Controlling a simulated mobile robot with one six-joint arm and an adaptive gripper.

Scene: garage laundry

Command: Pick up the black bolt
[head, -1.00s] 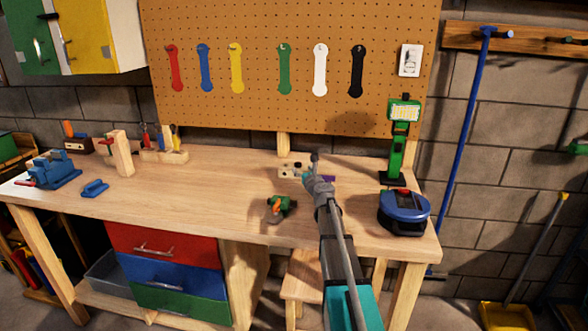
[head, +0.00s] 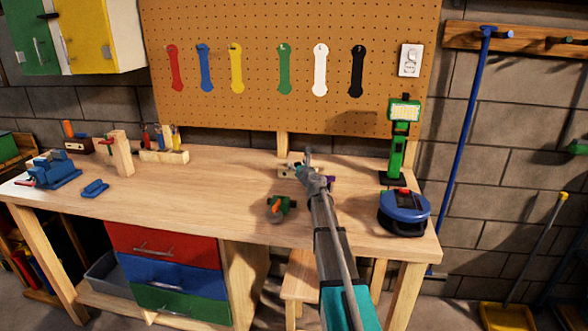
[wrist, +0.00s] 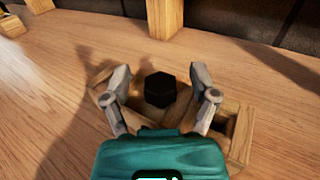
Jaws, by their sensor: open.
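The black bolt (wrist: 160,89) shows its dark hexagonal head in the wrist view, over a wooden block (wrist: 238,134). My gripper (wrist: 161,72) is open, with one finger on each side of the bolt head and a gap visible on both sides. The bolt's lower part is hidden. In the head view my gripper (head: 306,160) is over the wooden block (head: 284,172) near the back of the workbench, and it hides the bolt there.
A green and orange tool (head: 281,208) lies in front of the block on the workbench (head: 200,200). A blue tape-measure-like object (head: 404,212) and a green stand (head: 399,150) are to the right. The pegboard (head: 262,60) rises behind. The bench's middle left is clear.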

